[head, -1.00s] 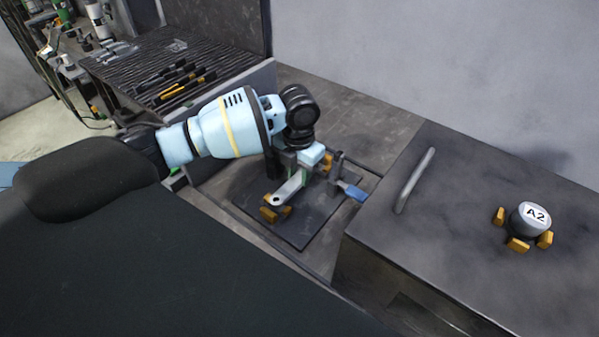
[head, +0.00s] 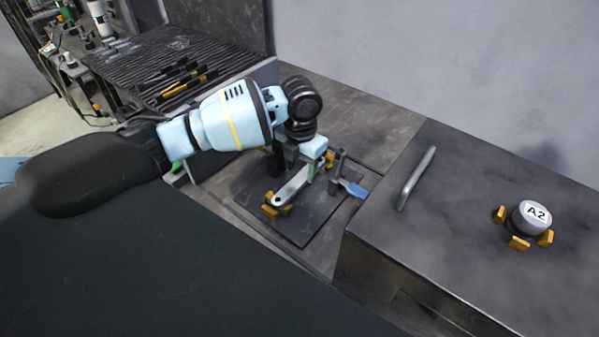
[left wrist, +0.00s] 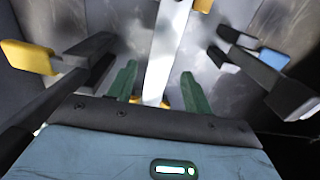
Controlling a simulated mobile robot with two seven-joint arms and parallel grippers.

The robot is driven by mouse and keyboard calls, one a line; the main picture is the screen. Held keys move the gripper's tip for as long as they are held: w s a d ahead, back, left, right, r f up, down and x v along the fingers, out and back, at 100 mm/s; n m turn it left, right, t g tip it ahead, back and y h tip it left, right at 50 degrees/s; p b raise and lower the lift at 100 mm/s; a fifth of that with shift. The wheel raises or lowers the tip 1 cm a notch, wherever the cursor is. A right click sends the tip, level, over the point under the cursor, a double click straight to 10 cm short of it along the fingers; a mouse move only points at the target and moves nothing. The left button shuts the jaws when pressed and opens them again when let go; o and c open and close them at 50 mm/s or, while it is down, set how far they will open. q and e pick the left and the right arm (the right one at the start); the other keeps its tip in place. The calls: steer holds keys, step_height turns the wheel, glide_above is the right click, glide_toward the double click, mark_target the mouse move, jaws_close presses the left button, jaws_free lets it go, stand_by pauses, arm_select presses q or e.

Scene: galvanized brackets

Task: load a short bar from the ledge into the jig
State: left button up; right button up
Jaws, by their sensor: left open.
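A short light-grey bar (head: 289,187) with a hole at its near end lies in the jig (head: 300,228), its near end beside orange blocks (head: 276,208). My left gripper (head: 308,172) is above the far part of the bar. In the left wrist view, its green fingers (left wrist: 160,88) are open, one on each side of the bar (left wrist: 166,48), with gaps visible. The far end of the bar is hidden by the gripper in the head view. A clamp with a blue handle (head: 353,189) stands right of the gripper. My right gripper is not in view.
A ribbed rack (head: 165,70) with tools stands at the back left.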

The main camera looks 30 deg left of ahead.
arm_select(q)
step_height(320, 180, up, 11)
steer(key=shift+f, duration=0.2)
steer(key=shift+s, duration=0.1)
stand_by(0.5)
